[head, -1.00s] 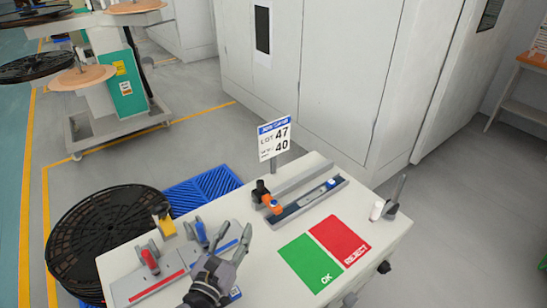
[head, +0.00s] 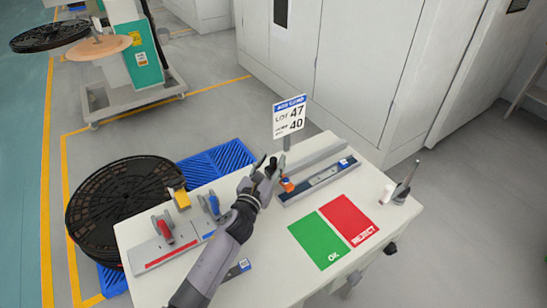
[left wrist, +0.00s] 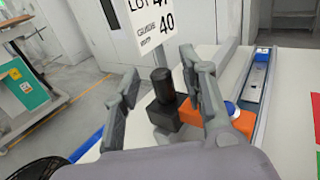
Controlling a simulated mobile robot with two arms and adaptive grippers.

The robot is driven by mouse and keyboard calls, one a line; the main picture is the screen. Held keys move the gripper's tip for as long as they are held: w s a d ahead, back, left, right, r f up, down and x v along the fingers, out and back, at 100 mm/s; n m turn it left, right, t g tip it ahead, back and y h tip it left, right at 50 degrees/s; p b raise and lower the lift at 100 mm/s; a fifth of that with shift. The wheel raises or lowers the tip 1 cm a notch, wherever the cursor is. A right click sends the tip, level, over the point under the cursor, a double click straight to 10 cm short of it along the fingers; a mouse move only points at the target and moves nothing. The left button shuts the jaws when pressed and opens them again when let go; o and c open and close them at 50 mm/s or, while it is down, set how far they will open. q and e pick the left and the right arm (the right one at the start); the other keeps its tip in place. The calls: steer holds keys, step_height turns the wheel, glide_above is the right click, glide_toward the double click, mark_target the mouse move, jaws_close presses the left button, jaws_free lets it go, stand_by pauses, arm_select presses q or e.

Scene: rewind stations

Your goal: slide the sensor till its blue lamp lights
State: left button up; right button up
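The sensor, an orange block (head: 286,184) with a black body and upright black knob, sits at the near left end of a rail (head: 322,178) on the white cabinet top. In the left wrist view the orange part (left wrist: 190,112) shows partly behind a finger. My left gripper (head: 270,164) is at the sensor, fingers apart. In the left wrist view its fingers (left wrist: 165,85) stand on either side of the black knob (left wrist: 163,84), with gaps visible. A round blue piece (left wrist: 231,108) beside the orange part is partly hidden; I cannot tell whether it is lit. My right gripper is out of view.
A LOT 47 sign (head: 289,117) stands close behind the left gripper. Green OK (head: 320,240) and red REJECT (head: 348,220) patches lie in front of the rail. A blue block (head: 344,161) sits at its far end. A red-handled clamp (head: 163,228) stands left.

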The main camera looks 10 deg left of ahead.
arm_select(q)
steer(key=shift+w+d, duration=0.2)
steer(key=shift+w, duration=0.95)
steer(key=shift+c, duration=0.5)
jaws_close()
